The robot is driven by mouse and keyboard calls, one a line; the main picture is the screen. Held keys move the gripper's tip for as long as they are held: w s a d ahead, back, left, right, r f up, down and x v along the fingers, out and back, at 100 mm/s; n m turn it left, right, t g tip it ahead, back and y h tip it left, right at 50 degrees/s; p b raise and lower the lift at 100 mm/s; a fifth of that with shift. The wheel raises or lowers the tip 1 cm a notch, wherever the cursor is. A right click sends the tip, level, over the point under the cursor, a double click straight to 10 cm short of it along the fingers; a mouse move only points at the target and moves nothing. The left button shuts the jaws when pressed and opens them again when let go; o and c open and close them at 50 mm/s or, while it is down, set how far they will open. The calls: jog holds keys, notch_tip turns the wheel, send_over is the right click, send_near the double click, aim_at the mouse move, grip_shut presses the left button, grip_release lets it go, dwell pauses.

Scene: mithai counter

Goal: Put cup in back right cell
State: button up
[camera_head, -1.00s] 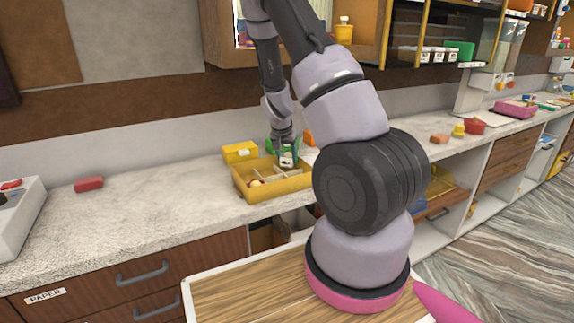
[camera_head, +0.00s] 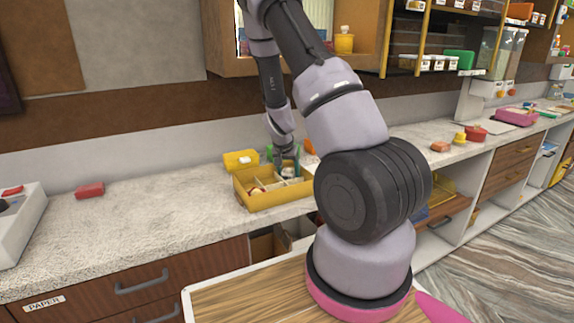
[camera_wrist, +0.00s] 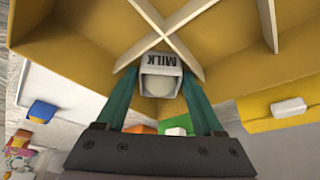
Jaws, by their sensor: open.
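The white cup (camera_wrist: 160,75), marked MILK, stands between the two green fingers of my gripper (camera_wrist: 160,100) in the wrist view. The fingers are open, one on each side of it. The cup (camera_head: 288,172) shows small and partly hidden in the head view, over the back, right-hand part of the yellow divided tray (camera_head: 275,199). In the wrist view it lies by the crossing of the tray's thin dividers (camera_wrist: 185,50). I cannot tell whether its base rests on the tray floor. My gripper (camera_head: 288,162) is low over the tray.
A yellow box (camera_head: 240,160) stands behind the tray at the left; it also shows in the wrist view (camera_wrist: 280,107). Green and orange (camera_head: 309,146) items stand close behind. A red block (camera_head: 90,190) lies on the counter further left, with clear counter between.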

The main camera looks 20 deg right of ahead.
jog(key=s+a+r+t+y, duration=0.15)
jog(key=s+a+r, duration=0.25)
jog(key=r, duration=0.5)
jog(key=s+a+r+n+y, duration=0.1)
jog(key=s+a+r+y, duration=0.2)
jog(key=r, duration=0.6)
jog(key=s+a+r, duration=0.4)
jog(key=s+r, duration=0.1)
jog(key=r, duration=0.4)
jog(key=s+a+r+n+t, duration=0.1)
jog(key=s+a+r, duration=0.1)
jog(key=s+r, duration=0.3)
jog(key=s+a+r+n+t, duration=0.1)
jog(key=s+a+r+n, duration=0.1)
jog(key=s+r, duration=0.4)
jog(key=s, duration=0.4)
jog(key=shift+a, duration=0.25)
jog(key=shift+r+t+y, duration=0.1)
jog(key=shift+t+y, duration=0.15)
